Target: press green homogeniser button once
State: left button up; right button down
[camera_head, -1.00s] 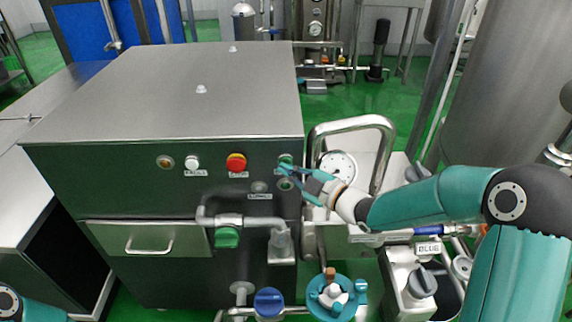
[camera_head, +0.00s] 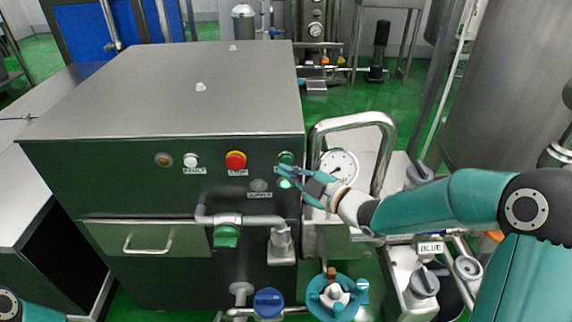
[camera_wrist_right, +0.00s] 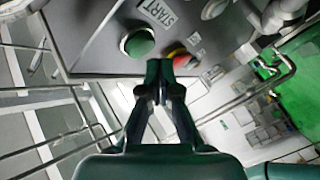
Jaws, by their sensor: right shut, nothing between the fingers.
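The green homogeniser button (camera_head: 286,158) is at the right end of the dark front panel. In the right wrist view the green button (camera_wrist_right: 138,43) shows whole, beside the START label (camera_wrist_right: 158,12). My right gripper (camera_head: 281,172) is shut and empty, with its tips just below the button in the head view. In the right wrist view the gripper tips (camera_wrist_right: 158,72) appear below and right of the button, with a small gap between them in the picture. My left gripper is not in view.
The red button (camera_head: 236,161) and a white button (camera_head: 190,160) are left on the same panel. A bent steel pipe (camera_head: 245,220) stands out below. A curved steel handle (camera_head: 384,150) and a round gauge (camera_head: 340,165) are close to my right gripper.

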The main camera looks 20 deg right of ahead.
dwell(0.3)
jog(key=s+b, duration=0.1)
jog(key=s, duration=0.1)
jog(key=s+a+b, duration=0.1)
jog(key=s+b, duration=0.1)
jog(key=shift+s+a, duration=0.15)
jog(key=shift+s, duration=0.25)
dwell(0.6)
